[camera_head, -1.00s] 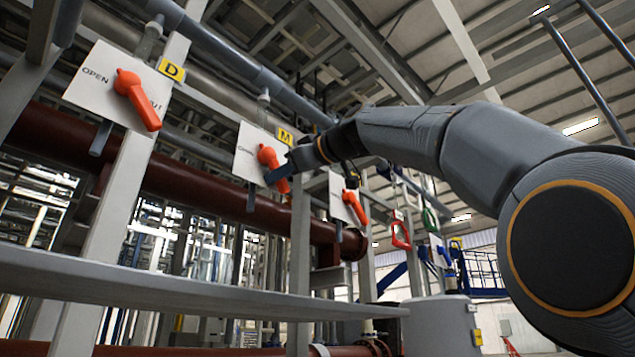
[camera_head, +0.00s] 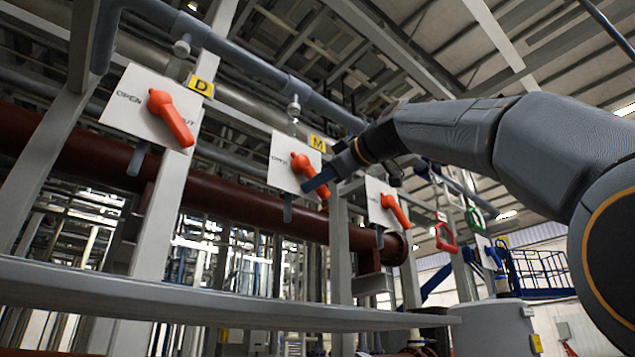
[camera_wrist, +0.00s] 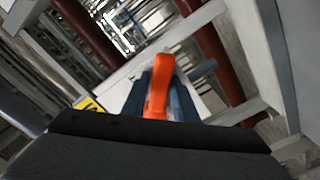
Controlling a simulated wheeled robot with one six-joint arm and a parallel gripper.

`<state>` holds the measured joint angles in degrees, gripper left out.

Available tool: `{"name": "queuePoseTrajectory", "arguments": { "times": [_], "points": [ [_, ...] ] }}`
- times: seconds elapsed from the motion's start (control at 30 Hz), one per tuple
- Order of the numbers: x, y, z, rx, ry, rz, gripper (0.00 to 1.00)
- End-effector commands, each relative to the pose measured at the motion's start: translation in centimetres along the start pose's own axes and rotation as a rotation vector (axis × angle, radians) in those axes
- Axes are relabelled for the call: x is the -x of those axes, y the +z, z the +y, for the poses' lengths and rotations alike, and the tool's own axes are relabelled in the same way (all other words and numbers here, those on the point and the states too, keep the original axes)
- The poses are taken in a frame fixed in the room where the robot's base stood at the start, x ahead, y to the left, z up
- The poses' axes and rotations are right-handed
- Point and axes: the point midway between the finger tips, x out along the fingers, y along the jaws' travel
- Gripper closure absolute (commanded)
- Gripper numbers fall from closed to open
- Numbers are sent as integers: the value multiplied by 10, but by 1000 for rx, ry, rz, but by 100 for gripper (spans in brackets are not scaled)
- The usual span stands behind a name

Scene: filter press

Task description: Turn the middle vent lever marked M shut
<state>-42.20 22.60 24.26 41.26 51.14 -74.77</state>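The middle lever (camera_head: 303,164) is orange, on a white plate (camera_head: 283,174) beside a yellow M tag (camera_head: 317,143). It slants down and to the right; the word OPEN shows at the plate's left, and the plate's right side is partly covered by my gripper. My gripper (camera_head: 318,182) reaches in from the right across the lever's lower part. In the wrist view the orange lever (camera_wrist: 158,88) stands between the two blue-grey fingers, which lie close along both its sides with no clear gap.
A like lever (camera_head: 171,119) with a D tag (camera_head: 201,86) is at the left, another orange lever (camera_head: 395,210) at the right. Red (camera_head: 445,236) and green (camera_head: 475,220) handles are farther right. A long grey rail (camera_head: 200,300) crosses below; a brown pipe (camera_head: 240,197) runs behind the plates.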

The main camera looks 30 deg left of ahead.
Motion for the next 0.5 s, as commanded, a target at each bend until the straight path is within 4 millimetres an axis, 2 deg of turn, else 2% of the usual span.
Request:
{"name": "queuePoseTrajectory", "arguments": {
  "times": [0.07,0.33,0.5],
  "points": [
    [0,0,0,-1,0,0,61],
    [1,2,1,-2,1,-3,61],
    [12,3,1,-1,3,-3,61]
  ]
}}
